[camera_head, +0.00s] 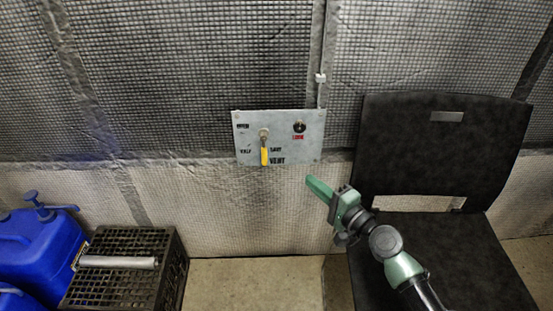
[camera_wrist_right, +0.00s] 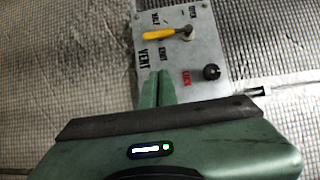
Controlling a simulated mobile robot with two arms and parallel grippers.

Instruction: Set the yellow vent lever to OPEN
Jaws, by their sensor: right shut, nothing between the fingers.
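The grey vent panel (camera_head: 310,152) is on the padded wall, with OPEN, HALF, SHUT, VENT and LOCK labels. Its yellow vent lever (camera_head: 264,155) hangs from a pale pivot and points down in the head view, between HALF on the left and SHUT on the right. OPEN is at the upper left. In the right wrist view the lever (camera_wrist_right: 163,33) is fully visible, with nothing touching it. My right gripper (camera_head: 309,180) is shut and empty, below and right of the panel in the head view. Its green fingers (camera_wrist_right: 158,88) point toward the panel. My left gripper is out of view.
A black knob (camera_head: 299,126) sits right of the lever, above the red LOCK label. A black chair (camera_head: 430,145) stands at right, behind my right arm. A black crate (camera_head: 125,290) and blue containers (camera_head: 38,242) stand at lower left. The wall around the lever is clear.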

